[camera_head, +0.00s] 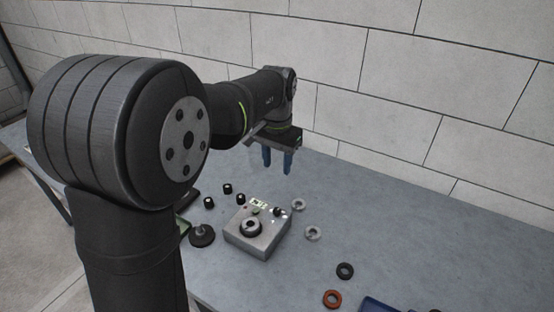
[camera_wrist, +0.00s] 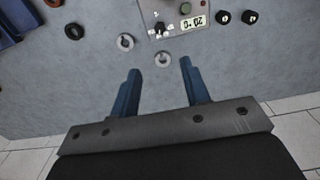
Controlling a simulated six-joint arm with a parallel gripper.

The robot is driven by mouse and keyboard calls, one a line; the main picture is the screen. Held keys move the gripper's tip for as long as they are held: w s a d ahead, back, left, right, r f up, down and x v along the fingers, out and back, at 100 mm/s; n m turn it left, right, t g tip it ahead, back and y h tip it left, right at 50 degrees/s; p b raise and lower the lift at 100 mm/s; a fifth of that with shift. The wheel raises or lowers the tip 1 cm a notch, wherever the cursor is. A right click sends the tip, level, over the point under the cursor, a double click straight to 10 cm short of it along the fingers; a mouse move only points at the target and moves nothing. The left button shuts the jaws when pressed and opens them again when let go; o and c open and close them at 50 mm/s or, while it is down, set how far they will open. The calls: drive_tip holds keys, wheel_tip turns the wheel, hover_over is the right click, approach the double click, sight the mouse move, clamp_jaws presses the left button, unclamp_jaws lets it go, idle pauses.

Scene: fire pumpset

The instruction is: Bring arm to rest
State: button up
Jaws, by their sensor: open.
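My gripper (camera_head: 277,158) has two blue fingers pointing down, above the far part of the grey table (camera_head: 375,222). In the wrist view my gripper (camera_wrist: 158,82) shows its fingers wide apart with nothing between them. A grey box (camera_head: 258,238) with a ring on top, knobs and a small display stands on the table, nearer than the gripper. Part of this box (camera_wrist: 172,8) shows at the top edge of the wrist view.
Two light rings (camera_head: 299,204) (camera_head: 312,233) lie right of the box. A dark ring (camera_head: 345,270) and an orange ring (camera_head: 332,299) lie nearer, by a blue tray (camera_head: 378,305). Several black knobs (camera_head: 227,188) stand left. A block wall (camera_head: 400,90) rises behind.

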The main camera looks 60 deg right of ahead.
sight(277, 210)
drive_tip(key=shift+r, duration=0.2)
drive_tip(key=shift+f, duration=0.1)
idle(0.4)
wheel_tip(277, 210, down, 17)
drive_tip(key=shift+f, duration=0.15)
idle(0.5)
drive_tip(key=shift+f, duration=0.15)
drive_tip(key=shift+n, duration=0.8)
drive_tip(key=n, duration=0.7)
drive_tip(key=shift+r, duration=0.2)
drive_tip(key=n, duration=0.4)
drive_tip(key=shift+n, duration=2.2)
